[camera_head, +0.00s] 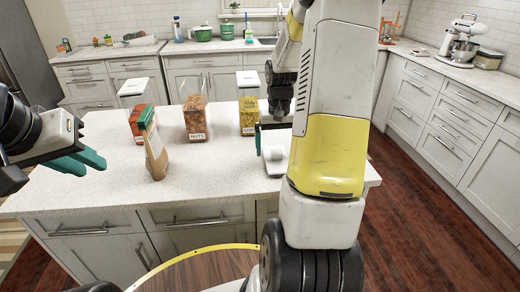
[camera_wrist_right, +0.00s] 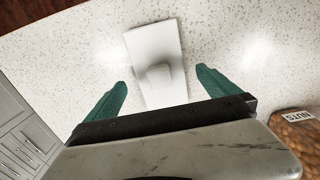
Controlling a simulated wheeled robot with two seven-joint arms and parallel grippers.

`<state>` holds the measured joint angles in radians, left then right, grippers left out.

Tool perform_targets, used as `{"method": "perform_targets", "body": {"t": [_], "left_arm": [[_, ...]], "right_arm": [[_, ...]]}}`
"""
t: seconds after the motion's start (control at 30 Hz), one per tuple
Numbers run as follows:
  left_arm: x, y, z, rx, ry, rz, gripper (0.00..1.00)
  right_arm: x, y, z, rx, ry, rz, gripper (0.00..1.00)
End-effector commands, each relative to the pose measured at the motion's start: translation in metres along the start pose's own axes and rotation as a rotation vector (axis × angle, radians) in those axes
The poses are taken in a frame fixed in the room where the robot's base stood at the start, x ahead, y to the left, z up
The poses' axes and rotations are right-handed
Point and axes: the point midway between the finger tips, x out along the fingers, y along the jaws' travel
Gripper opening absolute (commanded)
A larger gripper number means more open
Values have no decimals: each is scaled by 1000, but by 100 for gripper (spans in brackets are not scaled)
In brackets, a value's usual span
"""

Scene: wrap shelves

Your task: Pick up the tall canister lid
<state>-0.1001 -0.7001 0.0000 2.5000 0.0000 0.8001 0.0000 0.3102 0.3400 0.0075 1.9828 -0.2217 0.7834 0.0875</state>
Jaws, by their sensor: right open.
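The tall canister lid (camera_wrist_right: 154,42) is a white rectangular plate with a raised knob, lying on the pale speckled counter. In the head view the lid (camera_head: 274,163) is at the right part of the island, partly hidden by my right arm. My right gripper (camera_wrist_right: 161,77) is open, with its teal fingers spread on either side of the lid and not touching it. A clear tall canister labelled NUTS (camera_head: 195,120) stands on the island with no white lid visible on it. My left gripper (camera_head: 88,163) hangs at the left edge; its finger gap is unclear.
A canister with red contents (camera_head: 137,122) and one with yellow contents (camera_head: 249,115) stand beside the nuts, both with white tops. The front of the island (camera_head: 215,178) is clear.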

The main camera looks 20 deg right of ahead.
Motion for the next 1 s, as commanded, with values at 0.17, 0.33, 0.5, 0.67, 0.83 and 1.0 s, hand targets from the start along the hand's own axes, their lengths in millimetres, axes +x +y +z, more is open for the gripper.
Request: {"method": "perform_targets", "body": {"t": [0.17, 0.33, 0.5, 0.67, 0.83, 1.0], "left_arm": [[0, 0, 0, 0, 0, 0, 25], [0, 0, 0, 0, 0, 0, 25], [0, 0, 0, 0, 0, 0, 25], [0, 0, 0, 0, 0, 0, 25], [0, 0, 0, 0, 0, 0, 25], [0, 0, 0, 0, 0, 0, 25]], "right_arm": [[21, 0, 1, 1, -2, -1, 100], [22, 0, 0, 1, 0, -1, 100], [22, 0, 0, 1, 0, -1, 84], [22, 0, 0, 0, 0, -1, 53], [22, 0, 0, 0, 1, -1, 31], [21, 0, 0, 0, 1, -1, 31]]}}
